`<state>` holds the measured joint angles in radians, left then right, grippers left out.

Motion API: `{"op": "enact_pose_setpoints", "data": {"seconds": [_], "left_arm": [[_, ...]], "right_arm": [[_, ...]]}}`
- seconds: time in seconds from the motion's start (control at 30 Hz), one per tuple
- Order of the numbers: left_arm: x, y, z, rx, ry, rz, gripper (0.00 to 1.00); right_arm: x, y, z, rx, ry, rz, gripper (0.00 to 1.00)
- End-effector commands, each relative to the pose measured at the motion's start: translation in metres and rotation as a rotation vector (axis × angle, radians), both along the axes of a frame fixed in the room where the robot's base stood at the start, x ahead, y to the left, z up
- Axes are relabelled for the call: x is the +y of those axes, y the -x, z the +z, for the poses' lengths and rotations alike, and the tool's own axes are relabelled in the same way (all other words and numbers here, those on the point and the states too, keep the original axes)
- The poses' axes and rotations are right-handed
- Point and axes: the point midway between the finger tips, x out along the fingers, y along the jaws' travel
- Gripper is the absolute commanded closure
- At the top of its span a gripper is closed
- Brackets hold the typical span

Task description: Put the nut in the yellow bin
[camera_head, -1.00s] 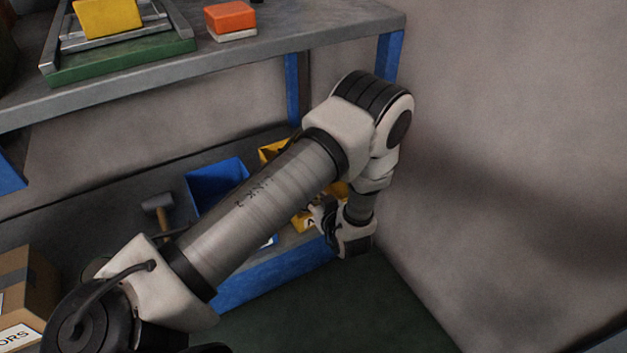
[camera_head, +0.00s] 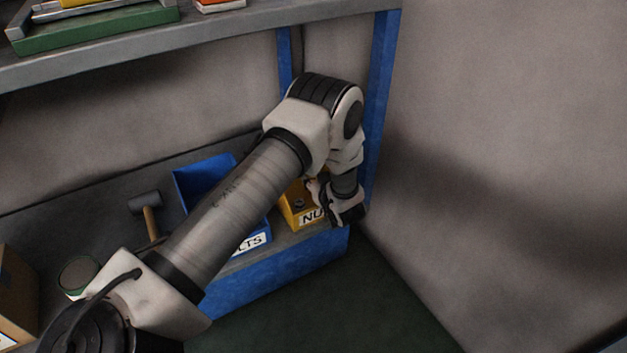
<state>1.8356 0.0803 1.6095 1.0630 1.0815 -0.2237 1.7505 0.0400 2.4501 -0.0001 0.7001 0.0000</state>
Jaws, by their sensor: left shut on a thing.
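The yellow bin (camera_head: 292,210) stands on the lower shelf, with a white label starting "NU" on its front. My left gripper (camera_head: 318,192) is at the right side of the yellow bin, by its rim. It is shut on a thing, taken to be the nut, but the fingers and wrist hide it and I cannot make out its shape. A small dark spot shows inside the bin, too small to identify. My right gripper is not in view.
A blue bin (camera_head: 205,177) labelled "...LTS" stands left of the yellow bin, partly behind my arm. A hammer (camera_head: 147,205), a round can (camera_head: 78,273) and a cardboard box (camera_head: 17,300) are farther left. The upper shelf (camera_head: 220,38) and a blue post (camera_head: 380,95) are close to my arm.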

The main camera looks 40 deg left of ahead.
Motion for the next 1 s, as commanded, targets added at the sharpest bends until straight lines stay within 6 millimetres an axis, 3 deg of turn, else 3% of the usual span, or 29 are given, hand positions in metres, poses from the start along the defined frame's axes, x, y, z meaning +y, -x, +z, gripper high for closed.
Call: {"op": "enact_pose_setpoints", "data": {"seconds": [0.37, 0.4, 0.47, 0.77, 0.9, 1.0], "left_arm": [[0.000, 0.001, -0.012, 0.005, 0.002, -0.002, 1.00], [-0.001, 0.002, -0.013, 0.007, 0.002, -0.001, 0.61], [-0.001, 0.002, -0.014, 0.008, 0.002, -0.001, 0.43], [-0.001, 0.003, -0.015, 0.013, 0.004, -0.003, 0.43], [-0.001, 0.003, 0.002, 0.013, 0.004, -0.003, 0.43], [-0.021, 0.013, 0.012, 0.015, 0.002, -0.007, 0.43]], "right_arm": [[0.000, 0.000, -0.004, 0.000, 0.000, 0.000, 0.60], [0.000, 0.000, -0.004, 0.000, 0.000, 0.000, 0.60], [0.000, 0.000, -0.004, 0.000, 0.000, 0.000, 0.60], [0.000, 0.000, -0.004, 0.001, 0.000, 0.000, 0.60], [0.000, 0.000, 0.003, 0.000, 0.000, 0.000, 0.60], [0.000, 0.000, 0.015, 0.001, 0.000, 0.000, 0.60]]}}
